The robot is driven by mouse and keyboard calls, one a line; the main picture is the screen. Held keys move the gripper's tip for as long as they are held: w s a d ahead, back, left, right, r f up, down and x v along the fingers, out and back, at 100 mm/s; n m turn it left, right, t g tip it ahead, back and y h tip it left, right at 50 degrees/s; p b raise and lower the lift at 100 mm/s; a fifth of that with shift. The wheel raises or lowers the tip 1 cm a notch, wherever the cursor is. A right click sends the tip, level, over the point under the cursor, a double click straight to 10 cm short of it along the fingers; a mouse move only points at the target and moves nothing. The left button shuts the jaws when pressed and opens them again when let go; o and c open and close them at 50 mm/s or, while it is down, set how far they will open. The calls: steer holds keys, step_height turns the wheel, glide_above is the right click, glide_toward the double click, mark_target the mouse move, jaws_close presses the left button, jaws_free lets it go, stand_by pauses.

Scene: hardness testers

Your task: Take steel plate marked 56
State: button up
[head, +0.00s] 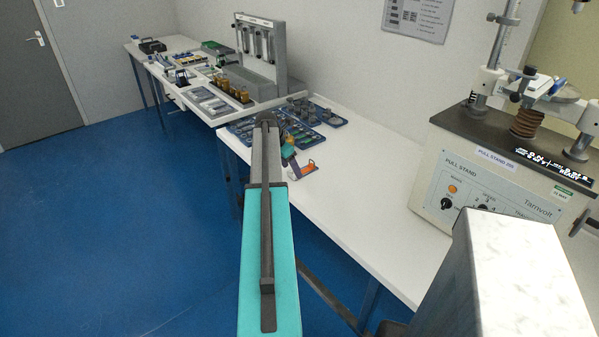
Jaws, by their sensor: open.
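No steel plate with a readable 56 shows in the head view; the markings are too small to read. Blue trays (330,118) with small grey and green pieces lie on the white table beyond my arm. My gripper (294,170) shows small and partly hidden at the far end of my teal arm, above the table just in front of the trays. It is open, and I see nothing held in it. My arm covers part of the trays.
A pull stand (490,185) occupies the table's right side. The white table (375,190) is bare between it and the trays. Farther back, a grey rack (262,50) and several small items stand on another table. Blue floor (110,220) is clear at left.

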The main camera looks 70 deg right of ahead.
steer(key=shift+x, duration=1.3)
steer(key=c, duration=1.3)
